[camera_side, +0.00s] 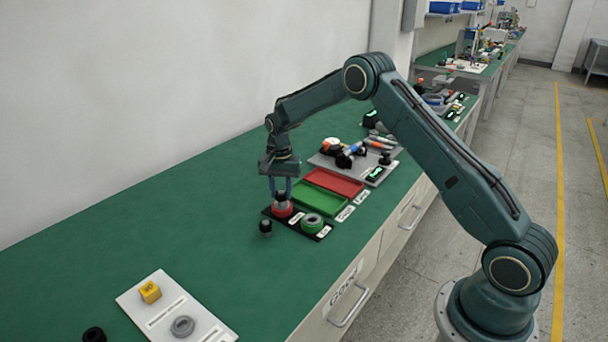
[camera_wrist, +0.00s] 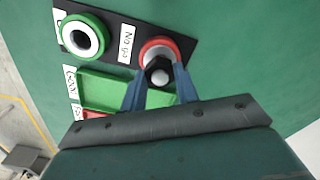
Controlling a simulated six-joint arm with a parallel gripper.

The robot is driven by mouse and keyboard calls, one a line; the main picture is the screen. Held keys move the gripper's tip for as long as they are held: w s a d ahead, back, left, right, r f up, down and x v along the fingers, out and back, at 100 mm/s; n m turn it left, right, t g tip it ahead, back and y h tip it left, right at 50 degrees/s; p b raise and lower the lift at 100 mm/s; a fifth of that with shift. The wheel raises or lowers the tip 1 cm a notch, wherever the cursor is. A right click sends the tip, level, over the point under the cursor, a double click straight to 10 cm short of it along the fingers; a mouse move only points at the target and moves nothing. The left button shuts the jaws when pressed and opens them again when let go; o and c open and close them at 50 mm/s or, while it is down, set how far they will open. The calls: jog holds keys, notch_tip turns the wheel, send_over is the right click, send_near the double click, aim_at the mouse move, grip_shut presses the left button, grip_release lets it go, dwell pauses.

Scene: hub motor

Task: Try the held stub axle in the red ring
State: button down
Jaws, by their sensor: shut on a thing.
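The red ring (camera_side: 281,211) sits on a black gauge plate, beside the label that reads "No-go" in the wrist view. My gripper (camera_side: 281,194) points down over it, with blue fingers shut on the stub axle (camera_wrist: 158,70). The axle has a black end and some bare metal. In the wrist view it overlaps the near part of the red ring (camera_wrist: 147,45), leaving some pale inner ring showing. In the side view its lower end is at the ring's top; I cannot tell whether it enters the hole. The green ring (camera_side: 313,221) stands empty on the same plate.
Another dark stub (camera_side: 265,228) stands on the bench close to the plate. A green tray (camera_side: 319,198) and a red tray (camera_side: 334,182) lie behind the plate. A grey board (camera_side: 330,162) with parts lies farther back.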

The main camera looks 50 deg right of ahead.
jog(key=shift+r, duration=0.75)
dwell(0.4)
jog(key=shift+r, duration=1.95)
jog(key=shift+f, duration=0.15)
jog(key=shift+f, duration=2)
jog(key=shift+f, duration=0.7)
dwell(0.8)
jog(key=shift+r, duration=0.9)
dwell(0.3)
